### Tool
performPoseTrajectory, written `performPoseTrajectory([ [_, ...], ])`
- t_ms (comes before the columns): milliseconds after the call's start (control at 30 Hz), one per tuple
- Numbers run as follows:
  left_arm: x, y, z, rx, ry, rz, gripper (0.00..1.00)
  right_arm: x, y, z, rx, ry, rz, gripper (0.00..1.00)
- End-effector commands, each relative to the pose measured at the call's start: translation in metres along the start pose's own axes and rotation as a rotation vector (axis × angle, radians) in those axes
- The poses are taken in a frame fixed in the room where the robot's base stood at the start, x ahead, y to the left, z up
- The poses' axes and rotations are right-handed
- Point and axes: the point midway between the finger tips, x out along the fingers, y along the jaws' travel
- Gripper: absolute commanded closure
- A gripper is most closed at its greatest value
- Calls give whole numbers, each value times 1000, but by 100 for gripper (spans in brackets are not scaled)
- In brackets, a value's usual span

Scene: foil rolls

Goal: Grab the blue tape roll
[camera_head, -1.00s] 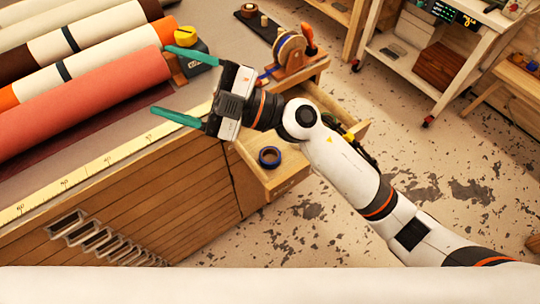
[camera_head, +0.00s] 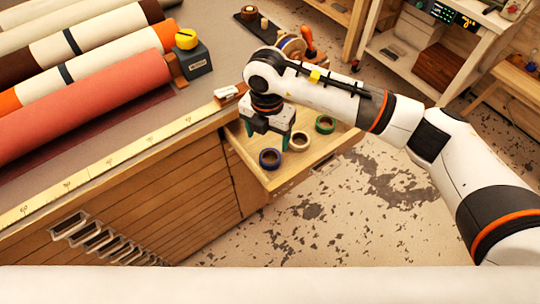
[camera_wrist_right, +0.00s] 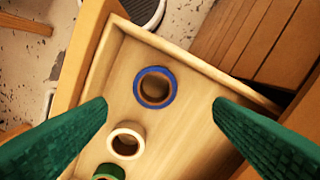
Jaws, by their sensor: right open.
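The blue tape roll (camera_head: 270,159) lies flat in the open wooden drawer (camera_head: 275,182) at the corner of the workbench. In the right wrist view the blue tape roll (camera_wrist_right: 155,76) lies ahead of and between the two green fingers. My right gripper (camera_head: 270,137) points down over the drawer, beside the blue roll. It also shows in the right wrist view (camera_wrist_right: 160,105), with its fingers wide apart and nothing between them. My left gripper is not in view.
A white tape roll (camera_wrist_right: 126,142) and a green tape roll (camera_head: 325,124) lie in the same drawer. Fabric rolls (camera_head: 85,105) and a yellow-topped box (camera_head: 192,55) are on the bench.

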Motion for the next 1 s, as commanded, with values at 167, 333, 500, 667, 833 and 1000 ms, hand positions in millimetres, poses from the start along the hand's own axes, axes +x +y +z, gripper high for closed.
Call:
performPoseTrajectory([
  [167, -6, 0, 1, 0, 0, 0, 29, 21, 0, 1, -1, -3, 0, 24],
  [333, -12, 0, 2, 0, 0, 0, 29, 32, 3, 1, -1, -4, 0, 24],
  [500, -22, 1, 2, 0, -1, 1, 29, 59, 8, 2, -2, -5, 0, 24],
  [667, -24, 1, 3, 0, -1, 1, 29, 75, 7, 2, -3, -3, -2, 24],
  [833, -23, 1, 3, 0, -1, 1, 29, 77, 6, 2, -4, -3, -3, 24],
  [1000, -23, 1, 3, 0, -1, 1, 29, 76, 6, 2, -4, -3, -3, 41],
])
